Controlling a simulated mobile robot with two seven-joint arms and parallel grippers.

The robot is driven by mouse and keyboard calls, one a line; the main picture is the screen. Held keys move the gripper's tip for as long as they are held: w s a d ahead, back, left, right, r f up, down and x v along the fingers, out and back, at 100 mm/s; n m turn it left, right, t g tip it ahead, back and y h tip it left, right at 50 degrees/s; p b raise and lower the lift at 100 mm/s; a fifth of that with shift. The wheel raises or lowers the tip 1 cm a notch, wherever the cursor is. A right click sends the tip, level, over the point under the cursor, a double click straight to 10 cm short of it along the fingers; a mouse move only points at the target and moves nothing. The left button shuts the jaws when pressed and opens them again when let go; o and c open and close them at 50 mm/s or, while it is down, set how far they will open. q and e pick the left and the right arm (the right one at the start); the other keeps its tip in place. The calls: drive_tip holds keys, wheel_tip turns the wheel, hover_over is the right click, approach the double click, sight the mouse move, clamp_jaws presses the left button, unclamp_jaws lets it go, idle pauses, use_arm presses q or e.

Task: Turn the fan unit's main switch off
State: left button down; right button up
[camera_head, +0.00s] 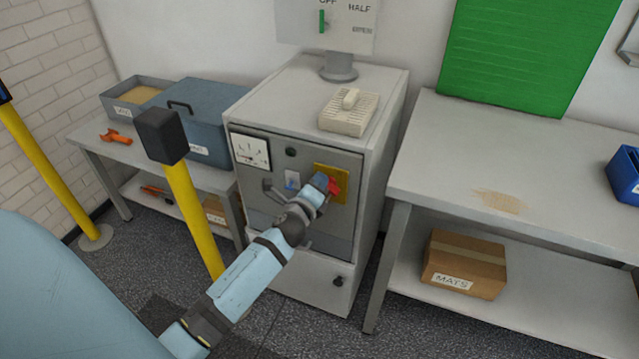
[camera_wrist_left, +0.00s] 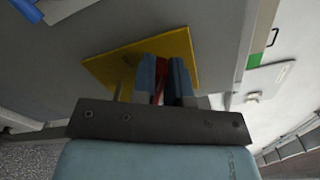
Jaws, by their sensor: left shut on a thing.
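The fan unit is a grey cabinet (camera_head: 288,103) with a dark front panel in the head view. Its main switch has a red handle (camera_head: 337,184) on a yellow plate (camera_head: 340,172) at the panel's right side. The wrist view shows the yellow plate (camera_wrist_left: 117,66) and the red handle (camera_wrist_left: 159,84) between my fingers. My left gripper (camera_head: 326,184) is shut on the red handle, and its fingertips reach close to the plate. The fingers and wrist hide much of the handle, so its exact angle is hard to tell. My right gripper is not in view.
Yellow posts (camera_head: 194,215) stand left of my left arm, one with a dark cap. A dial gauge (camera_head: 250,151) and small controls sit on the panel. A beige ribbed object (camera_head: 349,118) lies on top. A bench (camera_head: 430,178) stands at right.

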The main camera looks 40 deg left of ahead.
use_arm(q)
drive_tip(key=n, duration=0.3)
drive_tip(key=f+n, duration=0.1)
drive_tip(key=n, duration=0.1)
drive_tip(key=shift+a+f+n, duration=0.15)
drive_tip(key=shift+n, duration=0.25)
idle(0.4)
drive_tip(key=c, duration=1.1)
unclamp_jaws()
drive_tip(key=shift+c, duration=0.2)
drive_tip(key=shift+s, duration=0.15)
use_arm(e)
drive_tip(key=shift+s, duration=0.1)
